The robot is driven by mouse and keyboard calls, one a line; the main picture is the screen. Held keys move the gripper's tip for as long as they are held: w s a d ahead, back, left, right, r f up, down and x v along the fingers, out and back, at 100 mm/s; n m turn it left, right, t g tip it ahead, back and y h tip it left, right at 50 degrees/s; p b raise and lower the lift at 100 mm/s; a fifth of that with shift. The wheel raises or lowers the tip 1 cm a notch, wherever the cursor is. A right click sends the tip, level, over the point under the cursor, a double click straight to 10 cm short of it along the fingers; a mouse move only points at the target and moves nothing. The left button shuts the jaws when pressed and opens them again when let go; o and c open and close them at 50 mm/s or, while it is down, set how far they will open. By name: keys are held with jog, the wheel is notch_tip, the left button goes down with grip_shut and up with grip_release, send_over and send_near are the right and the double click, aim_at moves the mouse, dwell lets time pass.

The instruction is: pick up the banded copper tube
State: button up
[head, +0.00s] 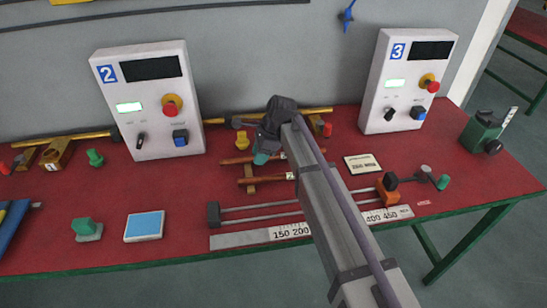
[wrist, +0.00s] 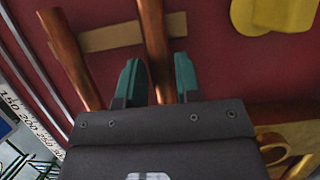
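Two copper tubes lie across a wooden strip on the red table. In the head view, the far tube (head: 235,161) passes by the teal fingertips of my gripper (head: 261,158), and part of it is hidden. The near tube (head: 262,181) shows a pale mark near its right end, perhaps a band. In the wrist view, the far tube (wrist: 153,35) runs between the two teal fingers of my gripper (wrist: 158,82), with gaps at both sides. The near tube (wrist: 68,55) lies outside them, to the left. I cannot make out a band on the far tube.
Metal rods (head: 260,208) with a ruler (head: 238,240) lie in front of the tubes. A yellow part (head: 242,140) stands close behind. Control boxes 2 (head: 147,100) and 3 (head: 405,80) stand at the back. A blue-topped pad (head: 144,226) lies front left.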

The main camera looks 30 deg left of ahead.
jog(key=c, duration=0.4)
notch_tip(320, 180, up, 10)
jog(key=p, duration=1)
